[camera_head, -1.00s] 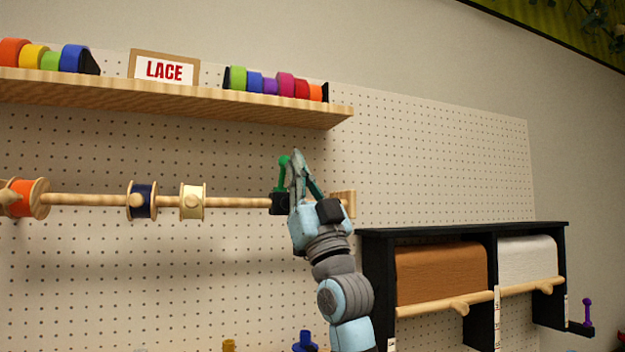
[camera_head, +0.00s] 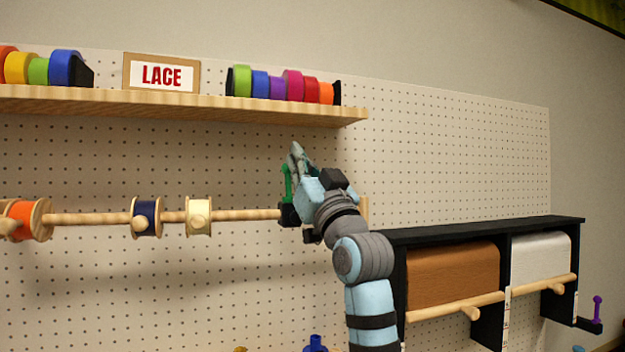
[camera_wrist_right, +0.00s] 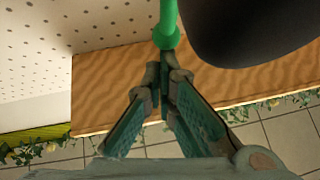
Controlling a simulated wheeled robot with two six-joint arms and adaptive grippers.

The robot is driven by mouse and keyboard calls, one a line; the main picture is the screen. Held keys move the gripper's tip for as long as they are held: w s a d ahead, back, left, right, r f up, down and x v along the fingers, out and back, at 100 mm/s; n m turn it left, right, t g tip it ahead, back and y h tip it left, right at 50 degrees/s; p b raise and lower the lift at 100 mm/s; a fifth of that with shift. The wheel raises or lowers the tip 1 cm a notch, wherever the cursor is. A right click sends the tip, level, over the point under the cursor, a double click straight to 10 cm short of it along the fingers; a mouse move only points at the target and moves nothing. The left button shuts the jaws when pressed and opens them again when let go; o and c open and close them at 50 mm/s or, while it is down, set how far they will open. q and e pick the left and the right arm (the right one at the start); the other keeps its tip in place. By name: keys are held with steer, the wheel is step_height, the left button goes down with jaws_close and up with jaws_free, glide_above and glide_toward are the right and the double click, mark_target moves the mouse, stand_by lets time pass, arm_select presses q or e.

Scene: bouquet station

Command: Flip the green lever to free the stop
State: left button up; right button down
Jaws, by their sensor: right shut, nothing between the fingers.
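The green lever (camera_head: 287,182) stands upright on a small black block, the stop (camera_head: 289,214), at the right part of the wooden rod. My right gripper (camera_head: 296,150) is shut and empty, just right of the lever, its tips near or above the lever's top. In the right wrist view, the lever (camera_wrist_right: 166,25) comes down from the top edge, and the shut fingertips (camera_wrist_right: 165,78) are just below its rounded end; I cannot tell whether they touch. A large dark rounded shape there is probably part of the stop. My left gripper is not in view.
The wooden rod (camera_head: 95,218) carries orange, navy (camera_head: 147,218) and cream (camera_head: 199,216) spools. A shelf (camera_head: 180,107) with ribbon rolls and a LACE sign (camera_head: 162,75) runs above. A black paper-roll rack (camera_head: 480,228) stands lower right.

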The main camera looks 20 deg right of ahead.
steer(key=shift+w, duration=0.35)
steer(key=s+d+b, duration=0.1)
steer(key=s+b, duration=0.1)
steer(key=s, duration=1.1)
steer(key=shift+d+r+b, duration=0.35)
steer(key=shift+d+b, duration=0.05)
